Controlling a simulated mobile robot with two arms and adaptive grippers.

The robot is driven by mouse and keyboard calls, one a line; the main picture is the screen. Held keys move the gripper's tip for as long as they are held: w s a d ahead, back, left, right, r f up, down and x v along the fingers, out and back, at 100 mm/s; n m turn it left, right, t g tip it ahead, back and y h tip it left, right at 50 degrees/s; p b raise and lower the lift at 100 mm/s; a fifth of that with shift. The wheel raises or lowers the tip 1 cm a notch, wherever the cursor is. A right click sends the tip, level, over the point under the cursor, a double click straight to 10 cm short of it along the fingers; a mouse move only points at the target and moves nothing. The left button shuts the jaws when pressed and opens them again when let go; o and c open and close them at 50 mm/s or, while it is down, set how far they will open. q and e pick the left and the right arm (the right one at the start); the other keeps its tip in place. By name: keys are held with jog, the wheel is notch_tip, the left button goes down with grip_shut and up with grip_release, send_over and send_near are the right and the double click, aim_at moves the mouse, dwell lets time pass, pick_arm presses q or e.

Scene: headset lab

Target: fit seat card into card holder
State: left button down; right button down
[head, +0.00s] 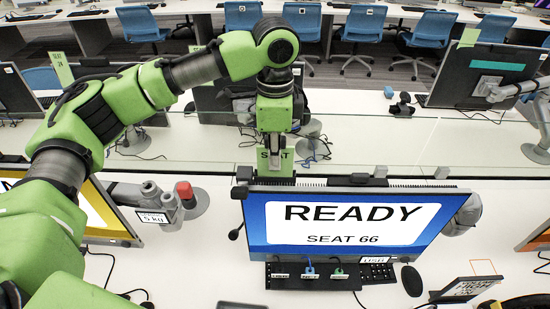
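The green seat card (282,171) stands upright just behind the top edge of the middle monitor, with part of the word "SEAT" showing. My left gripper (274,160) points down at its top. The fingers look close together on the card and cover part of its face. The card's lower edge is at the monitor's top, and I cannot make out a card holder there, so I cannot tell whether the card sits in one. My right gripper is not in view.
The middle monitor (350,222) reads "READY SEAT 66". A glass divider (400,160) runs along behind it. Similar cards stand at the far left (62,68) and far right (470,37). A 5 kg monitor arm (155,205) is at left.

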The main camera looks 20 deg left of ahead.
pick_arm(q)
jog(key=shift+w+a+f, duration=0.15)
jog(key=shift+w+f, duration=0.05)
jog(key=shift+f, duration=0.25)
jog(key=shift+s, duration=0.15)
jog(key=shift+f, duration=0.25)
jog(key=c, duration=2.1)
grip_release()
